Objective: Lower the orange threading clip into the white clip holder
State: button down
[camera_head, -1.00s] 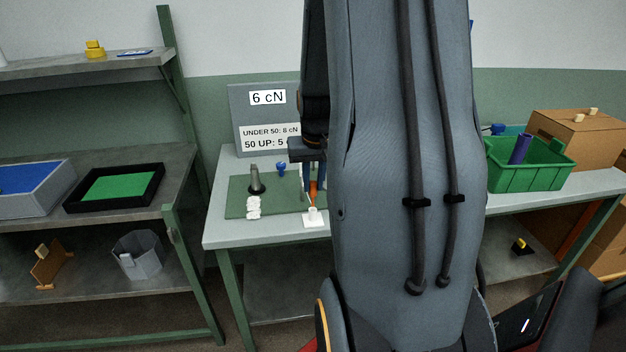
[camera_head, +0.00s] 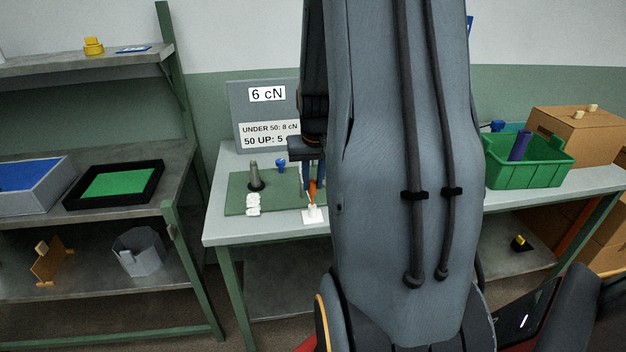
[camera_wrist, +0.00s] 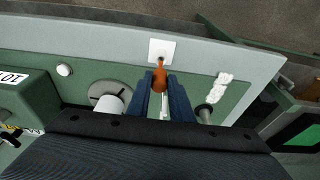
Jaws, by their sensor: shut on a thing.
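The orange threading clip (camera_wrist: 160,79) is held between the fingers of my gripper (camera_wrist: 163,90) in the wrist view. In the head view the clip (camera_head: 312,188) shows as a small orange piece below the gripper (camera_head: 313,172). The white clip holder (camera_head: 312,214) stands at the front edge of the table, directly below the clip. In the wrist view the holder's square base (camera_wrist: 162,48) lies just beyond the clip's tip. The tip is at or just above the holder; I cannot tell whether it is inside.
A green mat (camera_head: 235,195) carries a grey post (camera_head: 255,177), a white wavy strand (camera_head: 253,205) and a blue piece (camera_head: 280,164). A sign board (camera_head: 241,108) stands behind. A green crate (camera_head: 540,172) is at the right. The table's front left is clear.

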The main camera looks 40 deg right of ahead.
aim_at(313, 191)
jog(key=shift+s+a+x, duration=0.1)
jog(key=shift+s+x, duration=0.05)
jog(key=shift+x, duration=0.6)
jog(key=shift+s+a+x, duration=0.1)
jog(key=shift+s+x, duration=0.05)
jog(key=shift+x, duration=0.6)
jog(key=shift+s+a+x, duration=0.1)
jog(key=shift+s+x, duration=0.05)
jog(key=shift+x, duration=0.6)
dwell(3.1)
jog(key=c, duration=1.5)
grip_release()
jog(key=shift+b+v, duration=0.95)
jog(key=shift+v, duration=2.9)
